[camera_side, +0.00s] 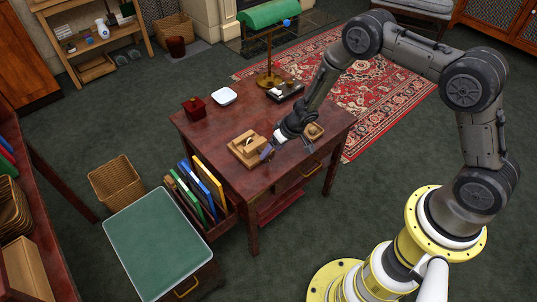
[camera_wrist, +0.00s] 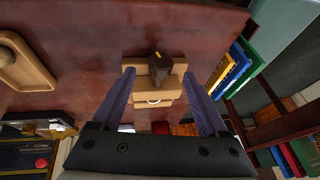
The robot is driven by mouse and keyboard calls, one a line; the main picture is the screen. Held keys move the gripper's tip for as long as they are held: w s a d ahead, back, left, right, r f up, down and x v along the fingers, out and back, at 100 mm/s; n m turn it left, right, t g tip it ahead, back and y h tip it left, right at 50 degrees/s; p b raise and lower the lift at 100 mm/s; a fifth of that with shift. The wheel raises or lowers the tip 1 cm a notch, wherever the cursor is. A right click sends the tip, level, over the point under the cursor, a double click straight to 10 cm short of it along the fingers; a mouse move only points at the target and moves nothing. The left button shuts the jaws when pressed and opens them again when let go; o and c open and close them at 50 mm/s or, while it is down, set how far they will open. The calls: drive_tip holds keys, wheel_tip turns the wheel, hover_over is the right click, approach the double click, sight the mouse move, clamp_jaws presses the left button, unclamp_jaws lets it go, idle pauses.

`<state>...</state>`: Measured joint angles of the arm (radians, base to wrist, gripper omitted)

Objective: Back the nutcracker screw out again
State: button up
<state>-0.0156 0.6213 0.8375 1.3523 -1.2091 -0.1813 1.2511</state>
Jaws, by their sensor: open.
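The nutcracker (camera_side: 249,147) is a pale wooden block on the red-brown table, near its front edge in the side view. In the wrist view the nutcracker (camera_wrist: 152,87) has a dark brown screw handle (camera_wrist: 160,63) with a yellow mark at its upper end. My gripper (camera_side: 287,148) is open and low over the table, just right of the nutcracker in the side view. In the wrist view the fingers of my gripper (camera_wrist: 159,76) stand on either side of the block and handle, with gaps on both sides. The screw's thread cannot be made out.
A small wooden tray (camera_side: 314,131) with a round brown thing stands right of my gripper. A red box (camera_side: 194,106), white dish (camera_side: 224,96), dark desk tray (camera_side: 286,91) and green lamp (camera_side: 268,78) stand farther back. Upright books (camera_side: 208,180) sit beside the table's left edge.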

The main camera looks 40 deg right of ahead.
drive_tip(key=shift+x, duration=1.9)
clamp_jaws()
